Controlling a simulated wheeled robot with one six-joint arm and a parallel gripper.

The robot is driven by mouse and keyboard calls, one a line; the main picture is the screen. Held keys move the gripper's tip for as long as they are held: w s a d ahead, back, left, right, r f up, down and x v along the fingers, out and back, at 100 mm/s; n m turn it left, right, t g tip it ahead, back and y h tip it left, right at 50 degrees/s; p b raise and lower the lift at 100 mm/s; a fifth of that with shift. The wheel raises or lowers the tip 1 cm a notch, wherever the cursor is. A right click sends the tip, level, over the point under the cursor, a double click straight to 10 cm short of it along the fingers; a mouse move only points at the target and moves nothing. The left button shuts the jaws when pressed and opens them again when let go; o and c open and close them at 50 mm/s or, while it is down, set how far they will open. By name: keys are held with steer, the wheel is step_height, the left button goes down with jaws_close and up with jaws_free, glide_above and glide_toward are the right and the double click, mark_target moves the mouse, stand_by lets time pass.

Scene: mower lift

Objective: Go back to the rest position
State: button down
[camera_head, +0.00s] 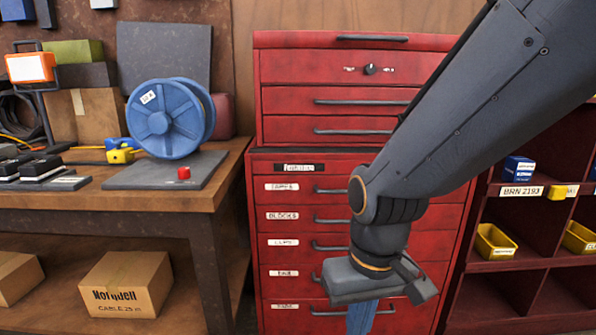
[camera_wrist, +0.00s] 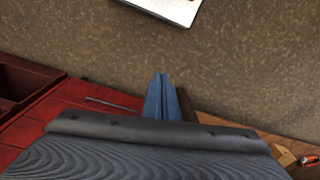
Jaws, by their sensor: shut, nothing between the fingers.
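My gripper (camera_head: 361,318) hangs at the end of my dark grey arm in the head view, in front of the lower drawers of the red tool cabinet (camera_head: 292,100). Its blue fingers point down and are cut off by the bottom edge of the picture. In the wrist view my gripper (camera_wrist: 162,95) shows as two blue fingers pressed together, with nothing between them. It touches no object that I can see.
A cardboard box (camera_head: 127,284) sits beneath. Right is a dark red shelf (camera_head: 513,278) with yellow bins (camera_head: 494,242). My arm covers part of the cabinet.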

steer(key=s+d+r+m+p, duration=0.2)
steer(key=d+r+p, duration=0.8)
steer(key=r+p, duration=0.2)
steer(key=shift+s+m+h+p, duration=0.2)
steer(key=shift+m+h+p, duration=0.2)
steer(key=shift+p, duration=0.9)
